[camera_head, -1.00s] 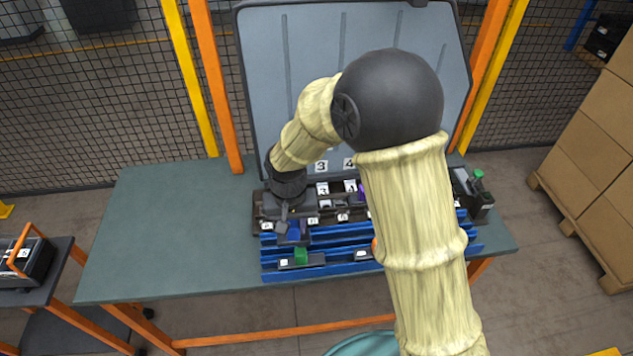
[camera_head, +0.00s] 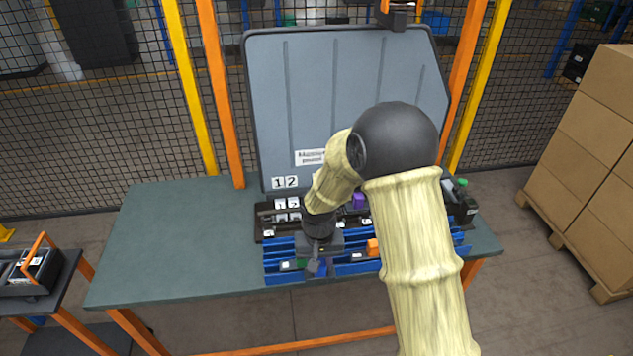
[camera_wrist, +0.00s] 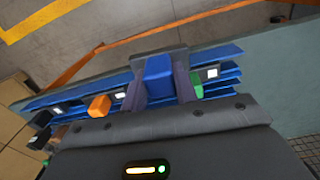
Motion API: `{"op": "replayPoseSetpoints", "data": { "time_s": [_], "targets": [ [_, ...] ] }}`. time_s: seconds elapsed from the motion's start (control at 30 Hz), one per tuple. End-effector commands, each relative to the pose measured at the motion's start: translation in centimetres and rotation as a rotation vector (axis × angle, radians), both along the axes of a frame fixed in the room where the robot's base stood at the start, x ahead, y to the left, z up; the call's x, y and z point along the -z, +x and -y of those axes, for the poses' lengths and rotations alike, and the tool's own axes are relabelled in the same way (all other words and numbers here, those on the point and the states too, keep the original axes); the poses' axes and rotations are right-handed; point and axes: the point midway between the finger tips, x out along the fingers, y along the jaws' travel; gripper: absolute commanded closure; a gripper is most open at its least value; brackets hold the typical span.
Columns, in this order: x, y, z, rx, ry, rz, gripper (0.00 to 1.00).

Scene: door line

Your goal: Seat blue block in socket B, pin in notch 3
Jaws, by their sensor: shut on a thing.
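In the wrist view a blue block (camera_wrist: 158,78) sits between the two fingers of my gripper (camera_wrist: 160,86), which is shut on it. In the head view my gripper (camera_head: 318,264) is low over the front of the blue slotted rack, and the block is mostly hidden by it. The dark socket rail (camera_head: 262,222) runs along the back of the rack, with white number tags 1 and 2 at its left. My arm covers its middle. I cannot make out socket B, notch 3 or the block's pin.
The blue rack (camera_head: 283,279) also holds an orange block (camera_head: 373,247) right of my gripper and a green block (camera_head: 301,263) close on its left. A purple block (camera_head: 358,200) stands at the rail. A grey panel (camera_head: 340,90) rises behind. The table's left side (camera_head: 170,240) is clear.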

Motion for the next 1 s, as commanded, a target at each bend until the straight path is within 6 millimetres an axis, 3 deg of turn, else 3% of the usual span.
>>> {"op": "replayPoseSetpoints", "data": {
  "time_s": [0.37,0.7,0.83,1.0],
  "targets": [
    [4.4,2.2,6.5,0.063,-0.005,-0.002,1.00],
    [11.4,2.7,16.7,0.149,0.010,-0.010,1.00],
    [12.6,2.5,18.4,0.161,0.017,-0.009,1.00],
    [12.8,2.5,18.6,0.162,0.018,-0.007,1.00]
  ]
}}
